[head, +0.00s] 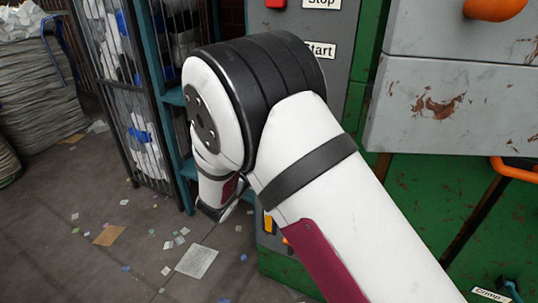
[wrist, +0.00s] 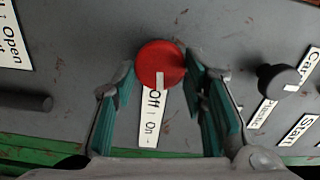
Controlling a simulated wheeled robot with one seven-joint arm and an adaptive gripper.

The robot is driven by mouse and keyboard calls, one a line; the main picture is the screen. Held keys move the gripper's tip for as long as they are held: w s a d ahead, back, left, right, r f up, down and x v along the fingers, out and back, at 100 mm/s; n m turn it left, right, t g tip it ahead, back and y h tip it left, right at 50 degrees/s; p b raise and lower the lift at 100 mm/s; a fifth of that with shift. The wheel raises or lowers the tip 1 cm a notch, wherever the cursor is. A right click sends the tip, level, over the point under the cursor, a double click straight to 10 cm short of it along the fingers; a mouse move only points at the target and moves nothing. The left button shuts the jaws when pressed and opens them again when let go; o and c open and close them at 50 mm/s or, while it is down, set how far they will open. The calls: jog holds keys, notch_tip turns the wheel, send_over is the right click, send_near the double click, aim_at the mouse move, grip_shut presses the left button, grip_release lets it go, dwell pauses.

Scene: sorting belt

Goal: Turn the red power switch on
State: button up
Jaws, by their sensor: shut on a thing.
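The red power switch (wrist: 160,63) is a round red knob on a grey panel in the wrist view. Its white mark points down the picture, at the "Off" end of the white "Off | On" label (wrist: 152,118). My gripper (wrist: 158,70) has its teal-padded fingers on either side of the knob and is shut on it. The exact contact of the left finger is hard to see. In the head view my own arm covers the switch and the gripper.
A black knob (wrist: 278,80) and a "Start" label (wrist: 298,130) lie right of the switch. A dark bar (wrist: 25,101) is at the left. In the head view a teal-framed rack (head: 130,90) stands left of my arm, and a grey box (head: 460,100) juts out at the right.

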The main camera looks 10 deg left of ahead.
jog(key=shift+d+f+m+b, duration=0.1)
jog(key=shift+f+m+b, duration=0.05)
jog(key=shift+m+b, duration=0.5)
jog(key=o, duration=1.2)
jog(key=shift+c, duration=0.2)
jog(key=v, duration=1.2)
